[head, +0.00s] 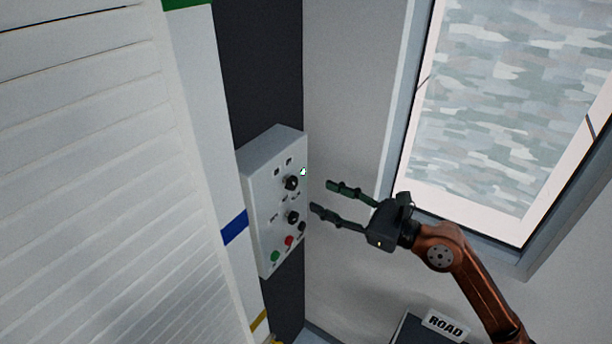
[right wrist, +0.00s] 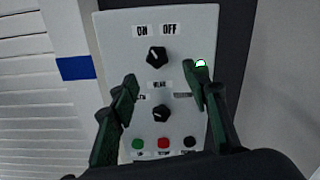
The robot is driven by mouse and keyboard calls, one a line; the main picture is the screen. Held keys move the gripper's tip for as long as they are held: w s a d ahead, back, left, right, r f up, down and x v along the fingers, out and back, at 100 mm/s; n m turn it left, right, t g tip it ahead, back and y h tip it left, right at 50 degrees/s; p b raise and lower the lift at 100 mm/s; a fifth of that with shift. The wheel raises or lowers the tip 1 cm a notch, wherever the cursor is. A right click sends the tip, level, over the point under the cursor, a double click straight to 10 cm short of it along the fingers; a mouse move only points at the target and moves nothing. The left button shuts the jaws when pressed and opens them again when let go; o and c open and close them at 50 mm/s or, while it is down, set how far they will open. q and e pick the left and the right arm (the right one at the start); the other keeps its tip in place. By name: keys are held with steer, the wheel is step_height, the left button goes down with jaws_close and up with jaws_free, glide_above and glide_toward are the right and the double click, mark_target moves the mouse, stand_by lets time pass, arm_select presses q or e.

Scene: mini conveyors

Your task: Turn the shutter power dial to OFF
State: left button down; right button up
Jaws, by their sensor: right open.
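A white control box (head: 263,205) is mounted on a dark wall strip. Its face (right wrist: 125,35) fills the middle of the right wrist view. The upper black dial (right wrist: 157,56) sits under ON and OFF labels; it also shows in the head view (head: 291,183). I cannot tell surely which label it points to. A second black dial (right wrist: 160,112) is below it. My right gripper (head: 321,197) is open and empty, in front of the box and apart from it. In the right wrist view its fingers (right wrist: 165,80) spread either side of the dials, tips slightly below the upper one. My left gripper is not in view.
Green (right wrist: 138,144), red (right wrist: 163,143) and black (right wrist: 190,142) buttons line the box's bottom. A lit green lamp (head: 303,172) is by the upper dial. A slatted shutter (head: 90,180) is left, a framed window (head: 490,100) right. A ROAD sign (head: 445,326) stands below.

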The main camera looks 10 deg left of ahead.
mark_target(295, 185)
steer(key=x, duration=0.1)
steer(key=p+x, duration=0.1)
steer(key=x, duration=0.2)
steer(key=shift+s+a+r, duration=0.2)
steer(key=shift+a+r, duration=0.1)
steer(key=shift+a, duration=0.05)
steer(key=shift+p+x, duration=0.35)
steer(key=shift+x, duration=0.75)
steer(key=shift+w+a+f, duration=0.2)
steer(key=shift+w, duration=0.1)
steer(key=shift+a, duration=0.2)
steer(key=c, duration=0.6)
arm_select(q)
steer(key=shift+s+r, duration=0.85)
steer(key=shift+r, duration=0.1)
arm_select(e)
steer(key=c, duration=0.6)
